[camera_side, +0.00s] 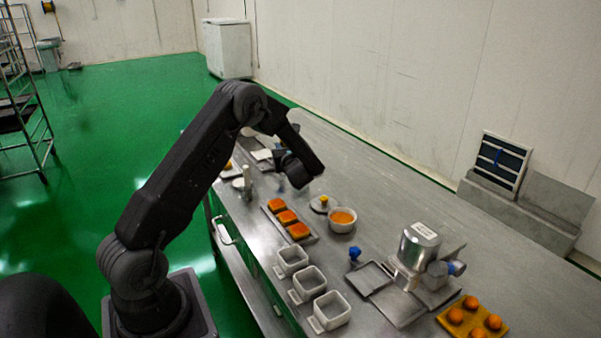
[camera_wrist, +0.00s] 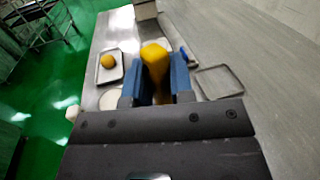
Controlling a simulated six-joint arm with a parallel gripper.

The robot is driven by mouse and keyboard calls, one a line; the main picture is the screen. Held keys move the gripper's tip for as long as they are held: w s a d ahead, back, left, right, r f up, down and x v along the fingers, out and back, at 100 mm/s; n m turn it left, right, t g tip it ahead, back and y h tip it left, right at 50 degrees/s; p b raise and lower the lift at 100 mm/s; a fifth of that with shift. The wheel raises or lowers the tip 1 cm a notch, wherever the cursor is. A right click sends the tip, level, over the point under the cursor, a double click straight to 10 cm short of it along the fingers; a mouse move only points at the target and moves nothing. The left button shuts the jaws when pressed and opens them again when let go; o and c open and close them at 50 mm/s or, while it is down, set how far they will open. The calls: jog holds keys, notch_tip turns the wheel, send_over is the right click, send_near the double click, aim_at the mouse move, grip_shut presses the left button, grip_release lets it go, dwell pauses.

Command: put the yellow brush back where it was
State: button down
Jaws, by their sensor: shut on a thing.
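In the wrist view the yellow brush (camera_wrist: 155,56) stands between the two blue fingers of my gripper (camera_wrist: 159,76), which is shut on it. The brush's lower part is dark and partly hidden by the fingers. In the side view my gripper (camera_side: 280,150) is over the far left part of the steel table, and the brush is hidden behind my arm there. I cannot tell whether the brush touches the table.
In the side view a bowl (camera_side: 342,226), a board (camera_side: 312,239) of orange cakes, several white cups (camera_side: 330,322) and a metal machine (camera_side: 417,247) stand nearer.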

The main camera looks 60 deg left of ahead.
jog(key=shift+w+d+f, duration=0.4)
jog(key=shift+w+f, duration=0.4)
jog(key=shift+f, duration=0.4)
jog(key=shift+w+d+f, duration=0.35)
jog(key=shift+w+f, duration=0.4)
jog(key=shift+f, duration=0.4)
jog(key=shift+w+d+f, duration=0.4)
jog(key=shift+w+f, duration=0.4)
jog(key=shift+f, duration=0.4)
jog(key=shift+f, duration=0.15)
jog(key=c, duration=1)
grip_release()
